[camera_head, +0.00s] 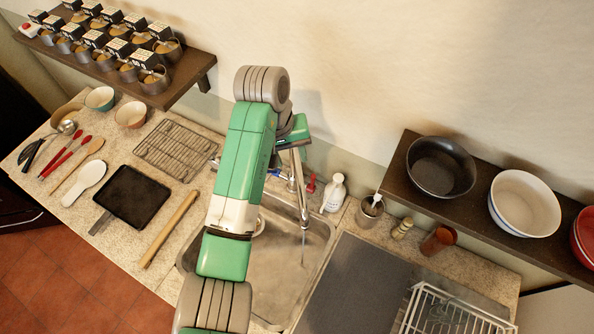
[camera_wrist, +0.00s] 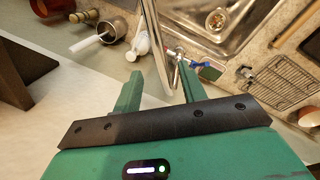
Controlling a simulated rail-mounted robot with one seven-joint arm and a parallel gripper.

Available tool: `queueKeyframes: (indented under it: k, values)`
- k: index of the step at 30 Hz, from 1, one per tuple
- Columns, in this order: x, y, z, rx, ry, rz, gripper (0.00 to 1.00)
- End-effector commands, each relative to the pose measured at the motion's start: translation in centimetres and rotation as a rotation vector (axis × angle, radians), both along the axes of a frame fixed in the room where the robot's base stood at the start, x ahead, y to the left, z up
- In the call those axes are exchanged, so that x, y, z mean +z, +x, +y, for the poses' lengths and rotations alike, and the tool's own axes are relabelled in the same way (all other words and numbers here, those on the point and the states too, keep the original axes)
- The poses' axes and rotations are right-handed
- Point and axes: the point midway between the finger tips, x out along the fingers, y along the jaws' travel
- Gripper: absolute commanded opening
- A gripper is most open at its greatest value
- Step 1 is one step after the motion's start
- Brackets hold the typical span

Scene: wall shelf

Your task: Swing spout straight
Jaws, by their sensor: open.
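The chrome faucet spout (camera_head: 299,186) rises at the back of the steel sink (camera_head: 277,268) and reaches out over the basin. A thin pale stream, apparently water, falls below its tip. A blue handle (camera_head: 273,171) and a red handle (camera_head: 311,184) flank its base. My gripper (camera_head: 297,135) is at the upper part of the spout, partly hidden behind my arm. In the wrist view my gripper (camera_wrist: 160,80) is open, and the chrome spout (camera_wrist: 154,45) runs between its two green fingers. I cannot tell whether either finger touches it.
A white soap bottle (camera_head: 334,193) and a metal cup (camera_head: 370,210) stand right of the faucet. A shelf with bowls (camera_head: 440,167) juts out at the right. A wire rack (camera_head: 176,150), a dark pan (camera_head: 131,196) and a rolling pin (camera_head: 168,229) lie at left.

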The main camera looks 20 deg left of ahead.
Motion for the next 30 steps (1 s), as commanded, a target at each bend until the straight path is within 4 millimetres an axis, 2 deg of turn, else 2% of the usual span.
queueKeyframes:
  k: [4, 13, 18, 24, 26, 30]
  values:
    - [-1.3, 0.1, -0.3, -0.001, 0.000, 0.001, 0.41]
    - [-6.5, 0.7, -1.2, -0.003, 0.000, -0.003, 0.41]
    - [-7.6, 0.8, -1.4, -0.002, 0.001, -0.005, 0.41]
    - [-7.6, 0.8, -1.4, -0.003, 0.001, -0.006, 0.41]
    - [-7.6, 0.8, -1.4, -0.003, 0.001, -0.006, 0.32]
    - [-7.6, 0.9, -1.4, -0.003, 0.002, -0.007, 0.04]
